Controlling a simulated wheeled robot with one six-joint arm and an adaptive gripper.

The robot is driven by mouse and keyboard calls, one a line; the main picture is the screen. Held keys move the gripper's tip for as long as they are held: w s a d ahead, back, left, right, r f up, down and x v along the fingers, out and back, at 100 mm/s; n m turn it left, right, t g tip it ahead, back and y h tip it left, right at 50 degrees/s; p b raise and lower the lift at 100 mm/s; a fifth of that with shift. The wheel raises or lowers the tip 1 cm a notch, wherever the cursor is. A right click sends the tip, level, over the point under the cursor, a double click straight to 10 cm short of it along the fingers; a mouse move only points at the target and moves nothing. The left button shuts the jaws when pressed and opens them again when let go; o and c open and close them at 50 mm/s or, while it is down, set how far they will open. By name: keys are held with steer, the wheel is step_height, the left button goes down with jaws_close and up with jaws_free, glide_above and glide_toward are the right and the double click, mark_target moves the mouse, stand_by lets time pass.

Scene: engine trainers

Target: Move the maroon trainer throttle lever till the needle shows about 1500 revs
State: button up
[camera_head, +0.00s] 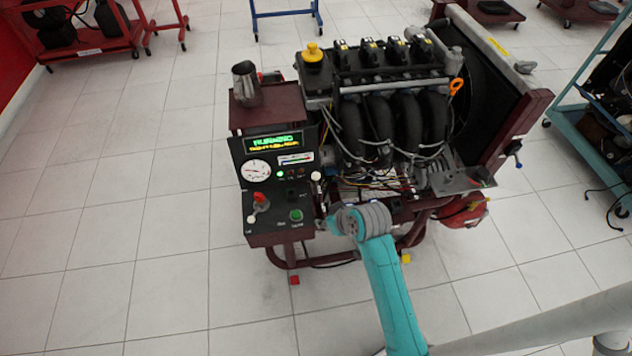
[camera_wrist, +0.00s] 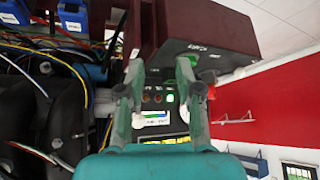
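The maroon trainer (camera_head: 262,120) carries an engine and a dark control panel. Its lit display (camera_head: 274,143) reads RUNNING, with a smaller, unreadable line below. The round white dial (camera_head: 255,169) is too small for me to read its needle. A lever with a pale knob (camera_head: 316,177) stands at the panel's right edge. A red knob (camera_head: 259,198) is on the lower left of the panel. My gripper (camera_wrist: 160,65) is open, its fingers spread before the panel, with nothing visibly held between them. In the head view my wrist hides most of it, close to the panel's right side. I cannot tell whether it touches the lever.
The engine (camera_head: 390,105), with hoses and loose wiring, rises just right of the panel. A green button (camera_head: 296,215) is on the lower panel. A teal cart (camera_head: 570,112) stands at the right and red stands (camera_head: 90,45) at the back left. The tiled floor at the left is clear.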

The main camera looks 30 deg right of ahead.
mark_target(316, 184)
steer(key=w+d+r+n+g+y, duration=0.1)
steer(key=w+d+r, duration=0.2)
steer(key=w+r, duration=0.15)
steer(key=w+d+r+n+g, duration=0.1)
steer(key=w+d+r+g, duration=0.1)
steer(key=w+r, duration=0.3)
steer(key=x, duration=0.9)
steer(key=shift+a+f, duration=0.15)
steer(key=shift+f, duration=0.2)
jaws_close()
steer(key=shift+w+r, duration=0.1)
